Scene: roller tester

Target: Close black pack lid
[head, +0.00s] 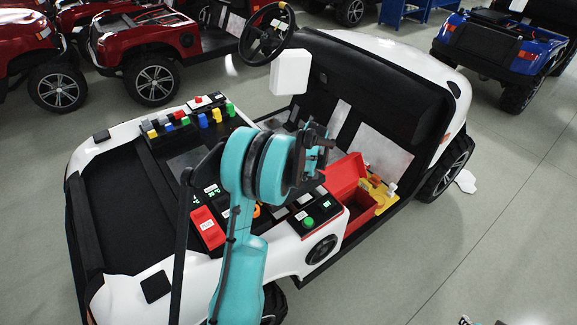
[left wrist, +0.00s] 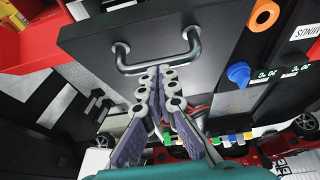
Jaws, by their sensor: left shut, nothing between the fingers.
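The black pack lid shows in the left wrist view as a dark flat panel (left wrist: 85,45) with a bent metal handle (left wrist: 150,68) on its face. In the head view my left arm covers the area around it, so I cannot tell its angle there. My left gripper (left wrist: 158,78) is shut and empty. Its fingertips overlap the handle bar in the picture; I cannot tell whether they touch it. In the head view the left gripper (head: 318,150) is above the cart's middle. Small parts at the bottom edge may be my right gripper (head: 482,322), nearly all out of frame.
An open red box (head: 345,180) is right of the gripper. A control panel with a green button (head: 308,222) lies below it. A steering wheel (head: 267,33) stands behind.

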